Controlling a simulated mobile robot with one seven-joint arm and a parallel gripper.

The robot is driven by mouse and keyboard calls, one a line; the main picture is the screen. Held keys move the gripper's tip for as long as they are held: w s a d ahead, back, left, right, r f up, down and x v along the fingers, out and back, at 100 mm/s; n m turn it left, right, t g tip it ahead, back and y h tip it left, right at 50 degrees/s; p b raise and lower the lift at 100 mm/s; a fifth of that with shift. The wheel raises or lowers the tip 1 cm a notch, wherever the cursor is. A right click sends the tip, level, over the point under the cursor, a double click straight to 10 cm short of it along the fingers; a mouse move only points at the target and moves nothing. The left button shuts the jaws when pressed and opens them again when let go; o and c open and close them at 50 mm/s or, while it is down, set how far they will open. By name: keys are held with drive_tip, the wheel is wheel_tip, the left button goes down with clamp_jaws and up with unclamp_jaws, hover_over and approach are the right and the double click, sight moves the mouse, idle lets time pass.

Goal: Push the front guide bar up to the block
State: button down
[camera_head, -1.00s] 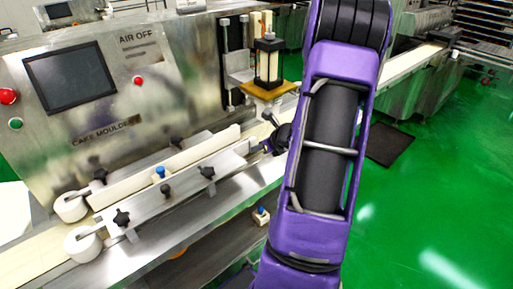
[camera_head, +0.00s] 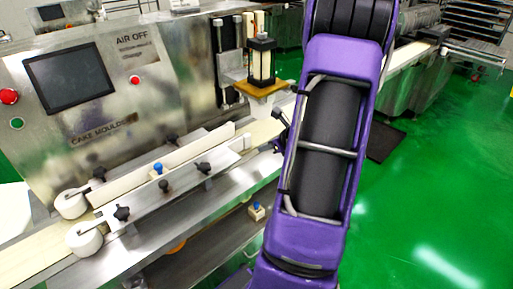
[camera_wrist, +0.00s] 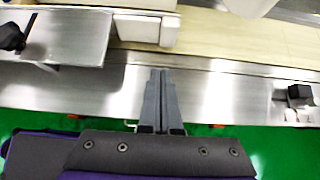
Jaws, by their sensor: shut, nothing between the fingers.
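The front guide bar (camera_head: 184,180) is a long metal bar with black knobs and a white roller (camera_head: 84,241) at its left end. It lies slantwise along the conveyor, in front of the long white bar (camera_head: 190,150). In the wrist view, the end of its metal plate (camera_wrist: 75,35) shows at upper left, beside a white end piece (camera_wrist: 150,27). My gripper (camera_wrist: 160,75) is shut and empty over the metal front ledge, right of the plate and apart from it. My arm hides most of it in the head view.
The cake moulder panel (camera_head: 95,95) stands behind the bars. A cream belt (camera_head: 35,255) runs under them. Green floor lies open at right.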

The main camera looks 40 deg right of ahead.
sight(234, 146)
drive_tip(key=v, duration=0.6)
drive_tip(key=shift+w+a+r+g+b, duration=0.7)
drive_tip(key=shift+w+a+r+g, duration=0.9)
drive_tip(key=shift+w+a+g, duration=1.15)
drive_tip(key=b+x, duration=0.1)
drive_tip(key=x, duration=0.3)
drive_tip(key=b+x, duration=0.1)
drive_tip(key=x, duration=0.4)
drive_tip(key=shift+s+a+f, duration=0.15)
drive_tip(key=shift+a+f, duration=0.05)
drive_tip(key=shift+f, duration=0.15)
drive_tip(key=w, duration=0.2)
drive_tip(key=shift+w+r, duration=0.2)
drive_tip(key=shift+w, duration=0.8)
drive_tip(key=shift+r, duration=0.1)
